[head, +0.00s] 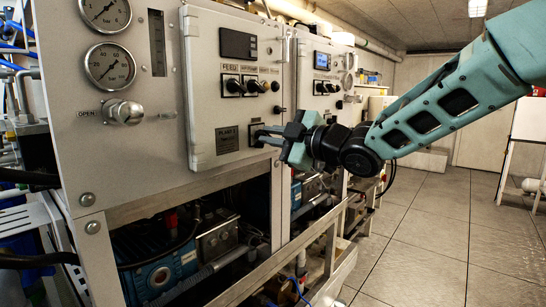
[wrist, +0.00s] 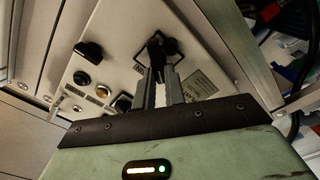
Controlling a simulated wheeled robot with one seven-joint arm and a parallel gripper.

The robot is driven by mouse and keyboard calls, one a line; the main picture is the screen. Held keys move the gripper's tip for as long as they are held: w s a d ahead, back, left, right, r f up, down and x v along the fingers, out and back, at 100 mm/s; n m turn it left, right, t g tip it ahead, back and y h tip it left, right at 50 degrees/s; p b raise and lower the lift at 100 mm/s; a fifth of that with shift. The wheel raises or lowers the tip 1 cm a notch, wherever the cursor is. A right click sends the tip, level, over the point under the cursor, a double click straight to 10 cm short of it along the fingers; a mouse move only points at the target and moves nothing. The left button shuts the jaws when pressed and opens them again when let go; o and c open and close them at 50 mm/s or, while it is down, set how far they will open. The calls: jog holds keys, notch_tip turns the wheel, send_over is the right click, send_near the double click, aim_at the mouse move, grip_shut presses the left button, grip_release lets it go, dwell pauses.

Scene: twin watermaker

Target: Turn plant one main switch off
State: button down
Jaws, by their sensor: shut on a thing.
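The plant one main switch (head: 256,128) is a black rotary knob on a dark square plate, low on the right of the near grey panel, beside the PLANT 1 label plate (head: 227,139). My gripper (head: 268,136) reaches it from the right, and its fingers hide part of the knob. In the wrist view the main switch (wrist: 156,45) stands at the fingertips. My gripper (wrist: 160,75) is shut on the knob there, one finger at each side. The exact angle of the knob is hard to read.
A row of smaller black knobs (head: 252,87) sits above, under a dark display (head: 238,44). Two gauges (head: 110,66) and a silver knob (head: 123,112) are at the left. A second panel (head: 322,75) stands behind. The tiled floor (head: 430,230) at the right is clear.

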jog(key=shift+s+a+f+n+b, duration=0.1)
jog(key=shift+f+n+b, duration=0.1)
jog(key=shift+n+b, duration=1.6)
jog(key=shift+f+n+b, duration=0.15)
jog(key=shift+n+b, duration=1.35)
jog(key=shift+b, duration=0.45)
jog(key=c, duration=1.5)
grip_release()
jog(key=shift+o, duration=0.2)
jog(key=shift+r, duration=0.1)
jog(key=v, duration=1.7)
jog(key=shift+s, duration=0.15)
